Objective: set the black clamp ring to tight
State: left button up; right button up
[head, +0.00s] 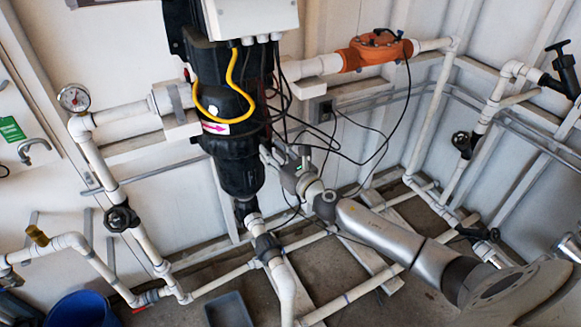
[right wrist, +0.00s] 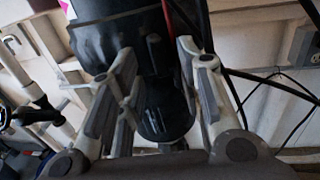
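The black clamp ring (head: 232,139) appears as a dark band around the black reactor vessel (head: 240,172), below the pink arrow label. Black on black, its edges and its setting are hard to make out. My right gripper (head: 272,153) is at the right side of the vessel, close to the band. In the right wrist view my right gripper (right wrist: 157,62) has its fingers spread apart, with the black vessel (right wrist: 110,30) ahead and partly between them. Nothing is clearly held, and I cannot tell whether a finger touches the ring. My left gripper is not in view.
Yellow and black cables (head: 240,85) hang over the vessel's front and right. An orange pipe fitting (head: 375,50) is at upper right. White pipes (head: 345,300) run low around the vessel. A blue bucket (head: 82,310) and grey tray (head: 229,312) stand on the floor.

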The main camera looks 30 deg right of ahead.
jog(key=s+d, duration=0.1)
jog(key=s, duration=0.8)
jog(key=shift+s+d, duration=0.15)
jog(key=shift+d, duration=0.15)
jog(key=s+d+f+m+g+h, duration=0.15)
jog(key=s+f+m+g, duration=0.35)
jog(key=f, duration=0.7)
jog(key=s+d+f+m+h, duration=0.1)
jog(key=s+d+f+m, duration=0.2)
jog(key=f+m, duration=0.6)
jog(key=s+d+f+m+g+h, duration=0.2)
jog(key=s+f+m+g, duration=0.15)
jog(key=f, duration=1.05)
jog(key=s+a+f+m+g, duration=0.35)
jog(key=s+f+m, duration=0.45)
jog(key=s+f, duration=0.55)
jog(key=s+a+f+m+g+y, duration=0.1)
jog(key=s+a+f+m, duration=0.3)
jog(key=s, duration=0.8)
jog(key=s+a+f+m+g+y, duration=0.1)
jog(key=s+a+f+m+g, duration=0.2)
jog(key=s, duration=0.8)
jog(key=a+m, duration=0.2)
jog(key=shift+s+a+f+g, duration=0.35)
jog(key=shift+s+g, duration=0.05)
